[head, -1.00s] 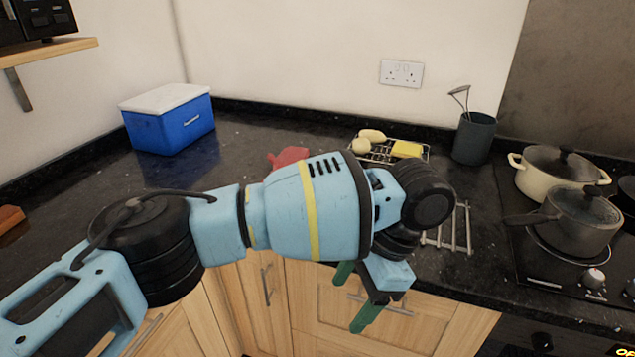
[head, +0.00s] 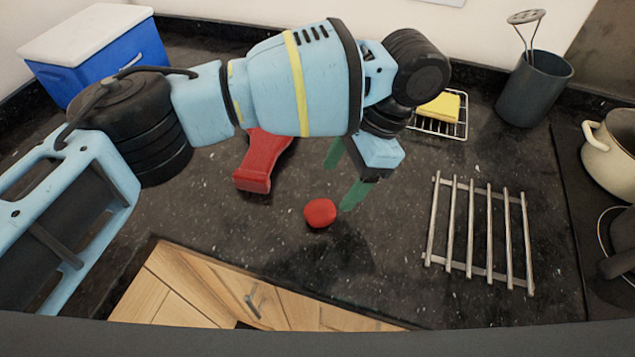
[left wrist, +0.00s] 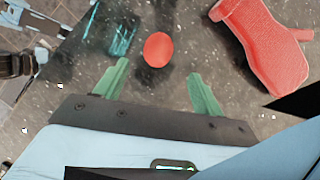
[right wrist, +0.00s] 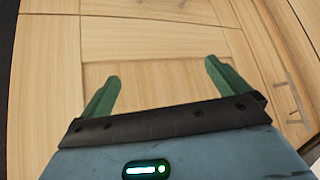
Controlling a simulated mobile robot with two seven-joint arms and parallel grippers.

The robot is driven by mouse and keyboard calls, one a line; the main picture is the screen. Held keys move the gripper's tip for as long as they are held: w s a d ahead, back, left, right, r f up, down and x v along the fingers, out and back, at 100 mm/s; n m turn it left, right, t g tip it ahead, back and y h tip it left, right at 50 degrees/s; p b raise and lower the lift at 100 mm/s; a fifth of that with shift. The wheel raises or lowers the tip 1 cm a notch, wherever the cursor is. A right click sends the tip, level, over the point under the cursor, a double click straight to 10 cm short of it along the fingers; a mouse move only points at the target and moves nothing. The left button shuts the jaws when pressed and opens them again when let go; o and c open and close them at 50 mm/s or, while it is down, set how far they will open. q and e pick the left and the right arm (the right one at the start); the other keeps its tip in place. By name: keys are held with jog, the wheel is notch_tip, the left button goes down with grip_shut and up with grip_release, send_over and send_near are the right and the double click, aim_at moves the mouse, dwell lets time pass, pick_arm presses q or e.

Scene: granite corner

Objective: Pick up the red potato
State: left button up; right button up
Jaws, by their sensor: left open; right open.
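The red potato (head: 320,213) is a small, smooth red oval lying on the dark granite worktop. My left gripper (head: 347,175) is open and empty, above the worktop and just beyond the potato in the head view. In the left wrist view the potato (left wrist: 158,49) lies ahead of the fingertips, between the lines of the two green fingers (left wrist: 160,85), apart from both. My right gripper (right wrist: 160,75) is open and empty in its wrist view, facing wooden cabinet fronts; it does not show in the head view.
A red object with a handle-like part (head: 262,160) lies left of the potato, partly behind my left arm. A metal trivet (head: 471,230) lies to the right. A wire rack with a yellow sponge (head: 438,107), a utensil pot (head: 534,88) and a blue cooler (head: 105,62) stand farther back.

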aim_at(324, 203)
pick_arm(q)
jog(key=shift+s+a+f, duration=0.2)
jog(key=shift+s+f, duration=0.05)
jog(key=shift+f, duration=0.25)
jog(key=shift+s+a+f, duration=0.15)
jog(key=shift+s+f, duration=0.05)
jog(key=shift+f, duration=0.25)
jog(key=shift+a+f, duration=0.15)
jog(key=shift+f, duration=0.05)
jog(key=x, duration=0.5)
jog(key=shift+w+a, duration=0.1)
jog(key=shift+a, duration=0.05)
pick_arm(e)
jog(key=shift+s+f, duration=0.3)
jog(key=shift+s, duration=0.2)
pick_arm(q)
jog(key=shift+c, duration=0.2)
jog(key=c, duration=1)
jog(key=shift+c, duration=0.3)
pick_arm(e)
jog(key=shift+s+f, duration=0.2)
jog(key=shift+s, duration=0.2)
